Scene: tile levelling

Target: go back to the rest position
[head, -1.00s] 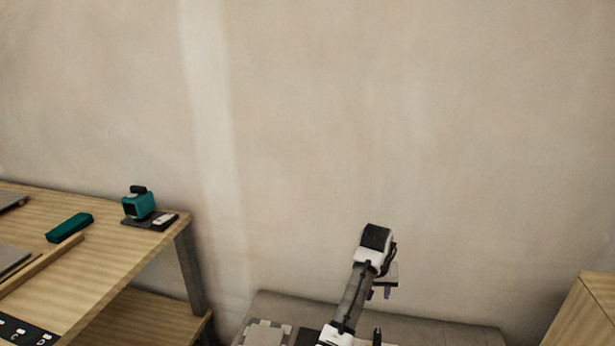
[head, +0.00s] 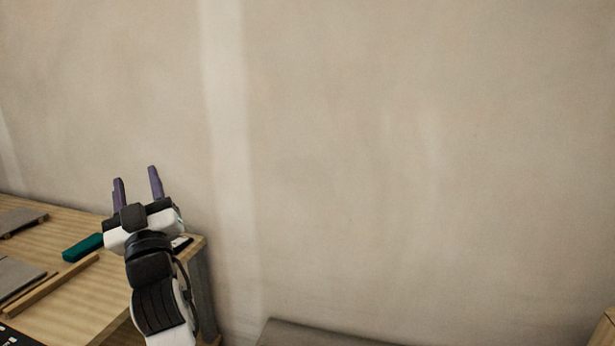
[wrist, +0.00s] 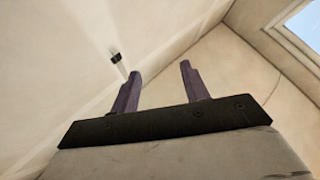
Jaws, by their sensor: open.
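My gripper (head: 137,186) is open and empty in the head view. Its two purple fingers point up in front of the wall, above the right end of the wooden table. In the wrist view the fingers (wrist: 160,85) stand apart with nothing between them.
The wooden table (head: 105,290) is at the left. On it lie a teal block (head: 83,247), a wooden strip (head: 60,280) and grey slabs (head: 22,272). A grey surface (head: 320,335) is at the bottom middle. A wooden piece (head: 605,330) is at the far right. The space before the wall (head: 420,150) is clear.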

